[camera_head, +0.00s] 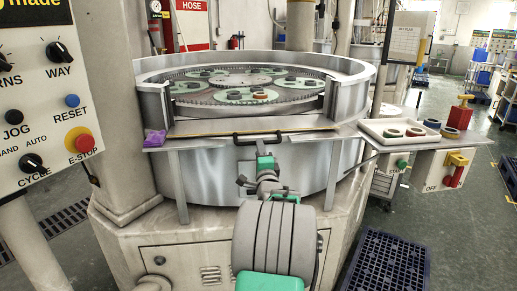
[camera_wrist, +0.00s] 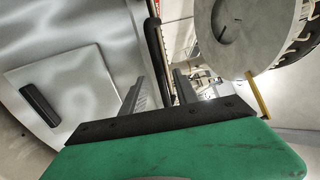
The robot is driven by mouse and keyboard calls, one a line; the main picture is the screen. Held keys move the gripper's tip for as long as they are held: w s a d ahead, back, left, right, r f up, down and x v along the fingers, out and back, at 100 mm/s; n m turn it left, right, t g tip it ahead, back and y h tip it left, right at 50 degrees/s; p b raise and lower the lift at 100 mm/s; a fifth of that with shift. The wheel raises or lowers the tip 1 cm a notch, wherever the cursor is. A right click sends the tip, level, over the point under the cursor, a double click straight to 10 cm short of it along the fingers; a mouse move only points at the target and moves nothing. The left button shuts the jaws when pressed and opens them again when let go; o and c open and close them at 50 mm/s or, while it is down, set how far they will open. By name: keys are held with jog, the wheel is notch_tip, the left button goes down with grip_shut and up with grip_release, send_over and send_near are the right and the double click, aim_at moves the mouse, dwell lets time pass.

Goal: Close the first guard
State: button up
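The lapping machine's round metal guard wall (camera_head: 350,98) has a gap at the front. A flat guard panel (camera_head: 205,128) lies folded down across this gap, with a black bar handle (camera_head: 240,138) on its front edge. My gripper (camera_head: 262,150) is at the handle, over the front of the machine. In the wrist view, my gripper (camera_wrist: 159,88) has its two fingers apart, with the black handle (camera_wrist: 154,45) running up between them. I see space beside the bar, so the fingers do not look closed on it.
A control panel (camera_head: 45,95) stands close at left. A purple cloth (camera_head: 154,138) lies at the ledge's left end. A white tray (camera_head: 400,142) with rings and a red-handled switch (camera_head: 453,172) are at right. A dark blue pallet (camera_head: 388,262) is on the floor.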

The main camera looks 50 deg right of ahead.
jog(key=shift+x, duration=1.2)
grip_shut()
dwell(0.5)
